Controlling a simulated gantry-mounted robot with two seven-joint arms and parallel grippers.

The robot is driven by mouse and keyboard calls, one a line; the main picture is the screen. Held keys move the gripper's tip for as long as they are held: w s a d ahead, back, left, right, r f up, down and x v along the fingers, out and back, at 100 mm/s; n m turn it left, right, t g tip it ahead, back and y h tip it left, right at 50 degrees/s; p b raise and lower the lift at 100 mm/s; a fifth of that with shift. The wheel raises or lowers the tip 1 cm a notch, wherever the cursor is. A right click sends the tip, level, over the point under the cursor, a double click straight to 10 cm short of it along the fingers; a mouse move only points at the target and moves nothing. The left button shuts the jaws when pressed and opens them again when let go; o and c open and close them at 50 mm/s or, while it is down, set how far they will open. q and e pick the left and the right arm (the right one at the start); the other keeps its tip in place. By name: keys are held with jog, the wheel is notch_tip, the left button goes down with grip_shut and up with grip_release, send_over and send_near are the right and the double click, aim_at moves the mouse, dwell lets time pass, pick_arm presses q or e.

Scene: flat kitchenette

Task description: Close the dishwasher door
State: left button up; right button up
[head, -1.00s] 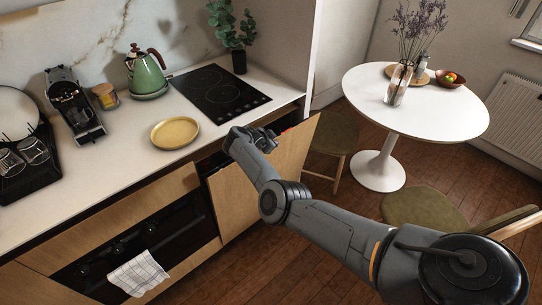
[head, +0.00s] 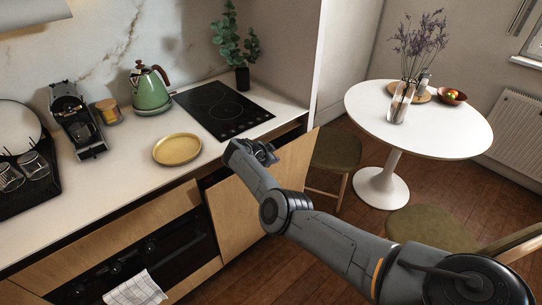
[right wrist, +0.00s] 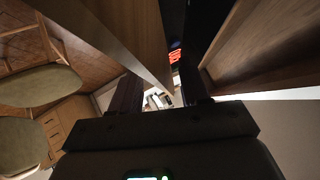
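The dishwasher door (head: 265,190) is a light wood panel under the counter, right of the oven. It stands partly open, with a dark gap behind its top edge. My right gripper (head: 262,153) is at the door's top edge in the head view, its fingers mostly hidden by my wrist. In the right wrist view the fingers (right wrist: 160,92) are spread apart. The wood panel (right wrist: 115,35) reaches down between them there, beside a dark opening with a small red light (right wrist: 175,54). I cannot tell whether the fingers touch the door. My left gripper is not in view.
The counter above holds a cooktop (head: 222,108), a yellow plate (head: 177,149) and a green kettle (head: 150,90). A chair (head: 336,150) stands close to the door's right, near a round white table (head: 440,125). Wood floor (head: 275,270) lies in front.

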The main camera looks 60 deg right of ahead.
jog(key=p+v, duration=0.4)
jog(key=v, duration=0.6)
jog(key=shift+a+r, duration=0.3)
